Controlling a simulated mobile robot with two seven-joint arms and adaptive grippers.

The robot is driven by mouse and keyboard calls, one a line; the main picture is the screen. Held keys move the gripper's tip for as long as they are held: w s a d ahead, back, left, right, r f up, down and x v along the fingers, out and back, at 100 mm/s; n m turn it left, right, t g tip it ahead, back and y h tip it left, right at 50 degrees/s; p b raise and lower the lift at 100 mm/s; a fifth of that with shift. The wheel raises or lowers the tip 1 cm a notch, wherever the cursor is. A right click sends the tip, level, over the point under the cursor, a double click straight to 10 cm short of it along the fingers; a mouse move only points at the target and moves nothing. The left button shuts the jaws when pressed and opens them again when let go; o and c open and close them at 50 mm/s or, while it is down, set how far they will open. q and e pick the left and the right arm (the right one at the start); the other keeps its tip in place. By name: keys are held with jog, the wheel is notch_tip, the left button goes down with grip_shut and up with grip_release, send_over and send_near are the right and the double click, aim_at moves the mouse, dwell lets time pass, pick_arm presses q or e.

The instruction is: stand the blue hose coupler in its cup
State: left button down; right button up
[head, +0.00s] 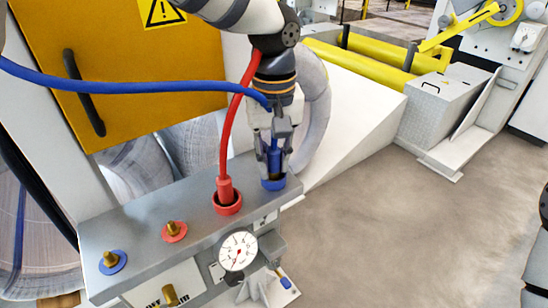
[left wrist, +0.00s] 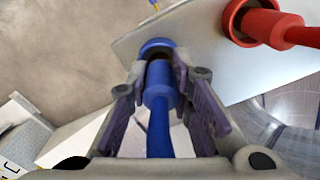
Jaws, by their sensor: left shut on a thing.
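The blue hose coupler (head: 274,158) is between the fingers of my left gripper (head: 274,165), which is shut on it. The coupler is upright, directly over or at the mouth of the blue cup (head: 273,184) at the right end of the grey panel top. In the left wrist view the coupler (left wrist: 160,86) reaches toward the blue cup (left wrist: 157,46), with a dark gap showing inside the rim. I cannot tell how deep it sits. The blue hose (head: 150,87) runs off to the left.
A red coupler (head: 225,190) with its red hose stands in a red cup beside it. Brass fittings on a red ring (head: 174,231) and a blue ring (head: 112,262) are to the left. A gauge (head: 238,251) is on the panel front.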

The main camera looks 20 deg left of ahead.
aim_at(274, 149)
pick_arm(q)
jog(key=shift+f, duration=0.55)
jog(key=c, duration=1.4)
grip_release()
jog(key=shift+s+f, duration=0.1)
jog(key=shift+f, duration=0.05)
jog(key=shift+c, duration=0.2)
notch_tip(274, 149, up, 13)
jog(key=shift+r, duration=0.2)
